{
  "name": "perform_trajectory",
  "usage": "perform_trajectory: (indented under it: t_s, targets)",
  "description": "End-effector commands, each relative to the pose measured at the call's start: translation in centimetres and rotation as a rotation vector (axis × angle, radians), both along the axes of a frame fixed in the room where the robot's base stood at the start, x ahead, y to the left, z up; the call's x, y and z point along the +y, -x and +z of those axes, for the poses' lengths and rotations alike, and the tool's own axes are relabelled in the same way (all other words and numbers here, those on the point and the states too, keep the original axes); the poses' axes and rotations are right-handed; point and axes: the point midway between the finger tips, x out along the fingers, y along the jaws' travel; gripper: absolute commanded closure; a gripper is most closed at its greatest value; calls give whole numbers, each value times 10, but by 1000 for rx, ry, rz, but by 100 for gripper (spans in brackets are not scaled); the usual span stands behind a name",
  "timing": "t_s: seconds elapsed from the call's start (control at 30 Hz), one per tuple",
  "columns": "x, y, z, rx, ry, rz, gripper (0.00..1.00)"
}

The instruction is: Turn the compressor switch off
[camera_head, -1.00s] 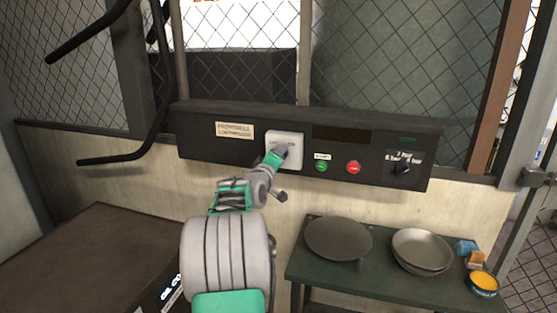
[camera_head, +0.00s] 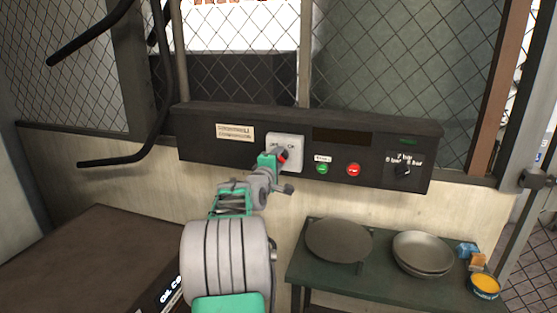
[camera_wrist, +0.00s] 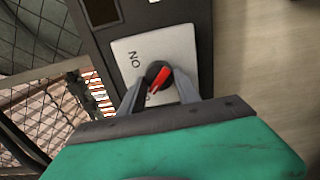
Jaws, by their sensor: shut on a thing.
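The compressor switch is a red knob on a dark round base (camera_wrist: 160,79), set in a light grey plate (camera_wrist: 182,45) marked "ON". In the head view the plate (camera_head: 296,141) is on the dark control panel (camera_head: 215,150), and the red knob (camera_head: 283,156) shows at my gripper's tip. My gripper (camera_wrist: 166,93) has its two fingers on either side of the knob, shut on it. The second word on the plate is mostly hidden by the fingers in the wrist view. In the wrist view the knob lies slanted.
A green button (camera_head: 322,169), a red button (camera_head: 353,170) and a black selector knob (camera_head: 402,171) are to the right on the panel. Below, a green table (camera_head: 300,268) holds metal bowls (camera_head: 423,250). Black bars (camera_head: 110,160) stick out at the left.

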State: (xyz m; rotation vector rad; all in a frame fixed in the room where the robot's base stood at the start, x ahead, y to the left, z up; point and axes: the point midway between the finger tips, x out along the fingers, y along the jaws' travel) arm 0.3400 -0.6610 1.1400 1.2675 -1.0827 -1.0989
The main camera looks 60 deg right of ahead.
Motion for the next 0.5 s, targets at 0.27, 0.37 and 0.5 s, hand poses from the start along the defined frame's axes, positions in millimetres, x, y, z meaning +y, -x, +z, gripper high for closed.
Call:
perform_trajectory:
  t_s: [0.27, 0.37, 0.5]
  targets:
    - [0, 0, 1, 1, 1, 0, 100]
    - [0, 0, 0, 1, 1, 0, 54]
    - [0, 0, 0, 0, 0, 0, 42]
